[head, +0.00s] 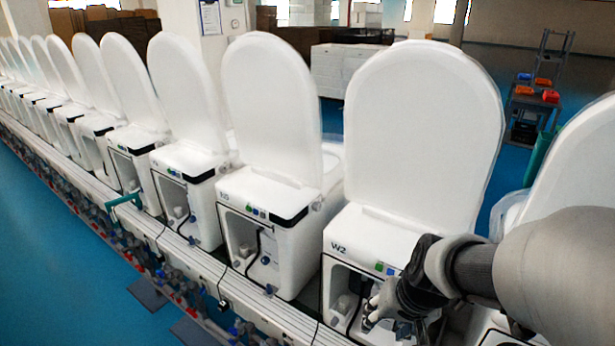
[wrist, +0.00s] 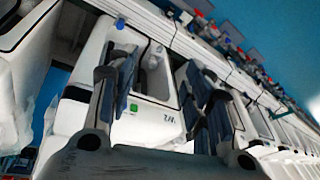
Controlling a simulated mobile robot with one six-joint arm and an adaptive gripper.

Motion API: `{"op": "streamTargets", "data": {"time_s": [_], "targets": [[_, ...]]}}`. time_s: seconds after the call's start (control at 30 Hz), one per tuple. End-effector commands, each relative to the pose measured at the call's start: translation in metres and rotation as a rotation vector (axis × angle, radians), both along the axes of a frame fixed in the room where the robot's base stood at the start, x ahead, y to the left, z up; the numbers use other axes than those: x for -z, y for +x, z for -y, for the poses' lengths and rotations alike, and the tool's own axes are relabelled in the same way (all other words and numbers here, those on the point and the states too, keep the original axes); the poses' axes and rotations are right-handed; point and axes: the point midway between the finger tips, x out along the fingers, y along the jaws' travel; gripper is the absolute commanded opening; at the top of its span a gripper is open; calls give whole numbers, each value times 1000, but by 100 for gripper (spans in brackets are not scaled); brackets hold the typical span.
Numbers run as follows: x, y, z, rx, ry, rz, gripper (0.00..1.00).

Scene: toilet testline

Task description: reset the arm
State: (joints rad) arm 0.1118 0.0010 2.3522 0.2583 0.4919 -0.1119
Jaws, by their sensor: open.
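My gripper (head: 390,317) is at the lower right of the head view, in front of the open-backed compartment of the toilet marked W2 (head: 362,240). In the wrist view my gripper (wrist: 162,92) shows two dark fingers spread apart, with nothing held between them. Behind the fingers is the W2 toilet (wrist: 150,125), seen upside down, with its green button and open compartment. I cannot tell whether a finger touches the housing. Part of the compartment is hidden by my gripper.
A long row of white toilets with raised lids (head: 268,105) runs to the far left on a rail line (head: 190,255). Another raised lid (head: 580,165) stands close to my arm on the right. Blue floor (head: 60,250) is clear at left. A tool cart (head: 530,105) stands behind.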

Motion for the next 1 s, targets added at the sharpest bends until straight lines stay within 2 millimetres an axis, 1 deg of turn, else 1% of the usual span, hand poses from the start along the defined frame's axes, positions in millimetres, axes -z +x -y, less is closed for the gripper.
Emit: {"op": "streamTargets", "data": {"time_s": [0.03,0.1,0.17,0.2,0.27,0.3,0.4,0.5,0.6,0.67,1.0], "targets": [[-21,-14,-5,-29,-11,23,46],[-41,-35,-11,-62,-27,36,46],[-56,-54,-14,-90,-44,47,46],[-65,-67,-15,-105,-56,54,46],[-76,-87,-17,-127,-75,65,46],[-82,-100,-17,-139,-89,70,46],[-92,-127,-15,-159,-120,83,46],[-97,-147,-13,-171,-144,91,46],[-99,-158,-11,-175,-156,94,46],[-99,-161,-11,-176,-161,95,46],[-99,-161,-11,-176,-162,95,46]]}}
